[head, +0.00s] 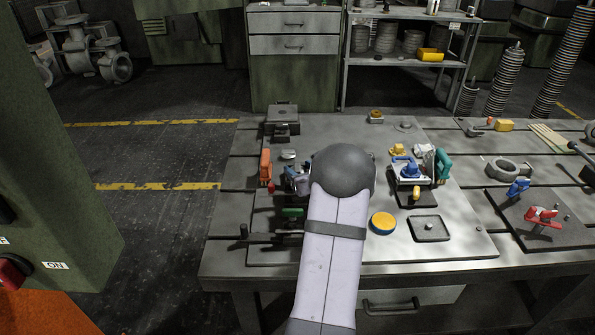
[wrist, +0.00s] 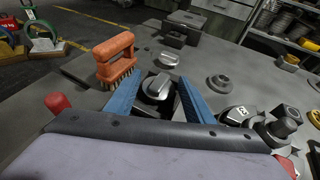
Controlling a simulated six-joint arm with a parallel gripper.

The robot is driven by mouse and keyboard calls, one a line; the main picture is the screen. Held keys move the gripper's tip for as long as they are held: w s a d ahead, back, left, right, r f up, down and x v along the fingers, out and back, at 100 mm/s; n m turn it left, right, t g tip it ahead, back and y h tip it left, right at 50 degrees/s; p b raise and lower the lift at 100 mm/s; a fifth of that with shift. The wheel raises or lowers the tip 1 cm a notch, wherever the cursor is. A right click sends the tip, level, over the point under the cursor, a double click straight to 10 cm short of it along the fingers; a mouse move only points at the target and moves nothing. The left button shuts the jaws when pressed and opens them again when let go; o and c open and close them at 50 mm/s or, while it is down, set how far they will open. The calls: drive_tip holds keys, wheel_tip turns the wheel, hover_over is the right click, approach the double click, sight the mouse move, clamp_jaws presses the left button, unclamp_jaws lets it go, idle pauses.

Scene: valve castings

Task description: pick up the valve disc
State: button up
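In the wrist view, a shiny silver, rounded piece (wrist: 157,87), which looks like the valve disc, sits in a dark holder or recess. My gripper (wrist: 160,88) has two blue fingers, one on each side of this piece. They stand apart, with dark gaps between them and the piece, and do not visibly grip it. A second, similar silver piece (wrist: 169,59) lies just beyond; it also shows in the head view (head: 288,154). In the head view my wrist hides most of my gripper and the piece between the fingers.
An orange-handled brush (wrist: 115,58) stands close to the left finger. A grey flanged ring (wrist: 220,84) and a dark knob (wrist: 286,120) are to the right. In the head view, a yellow-and-blue round tin (head: 382,223) and a black tray (head: 430,229) lie near the table's front.

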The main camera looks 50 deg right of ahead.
drive_tip(key=c, duration=0.8)
drive_tip(key=shift+r, duration=0.1)
